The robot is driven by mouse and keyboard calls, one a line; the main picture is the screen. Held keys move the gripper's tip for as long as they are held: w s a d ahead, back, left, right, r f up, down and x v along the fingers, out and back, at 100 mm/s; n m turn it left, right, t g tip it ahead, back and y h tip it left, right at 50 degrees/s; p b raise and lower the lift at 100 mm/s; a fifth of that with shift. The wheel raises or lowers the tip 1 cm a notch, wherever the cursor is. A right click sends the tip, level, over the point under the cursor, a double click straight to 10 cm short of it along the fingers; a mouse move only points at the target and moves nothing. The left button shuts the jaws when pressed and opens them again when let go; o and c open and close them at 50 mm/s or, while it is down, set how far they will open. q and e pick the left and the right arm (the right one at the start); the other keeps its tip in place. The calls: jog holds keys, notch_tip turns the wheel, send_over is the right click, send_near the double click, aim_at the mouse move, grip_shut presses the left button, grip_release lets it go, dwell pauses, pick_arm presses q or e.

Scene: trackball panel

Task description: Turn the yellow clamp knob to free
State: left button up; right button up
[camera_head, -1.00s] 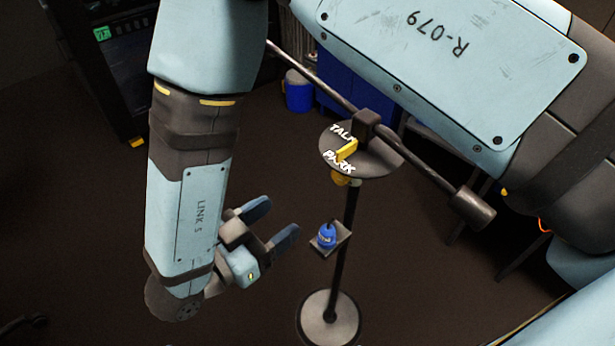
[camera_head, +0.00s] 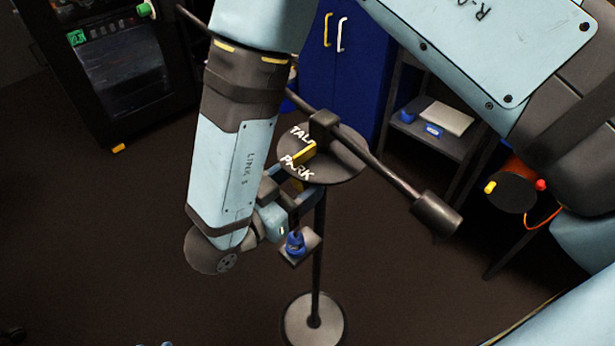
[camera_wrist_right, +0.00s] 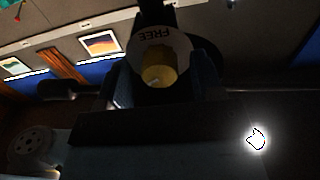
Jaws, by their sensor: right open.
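The yellow clamp knob (camera_wrist_right: 158,68) shows in the right wrist view, below a pale ring marked FREE.
The disc carries a yellow lever (camera_head: 305,151) between TALK and PARK. A dark boom (camera_head: 385,174) crosses over it. Blue cabinet (camera_head: 345,70) and grey shelf (camera_head: 435,130) stand behind.

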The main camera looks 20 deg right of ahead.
jog(key=shift+d, duration=0.15)
jog(key=c, duration=0.9)
jog(key=shift+m, duration=1.5)
jog(key=o, duration=0.9)
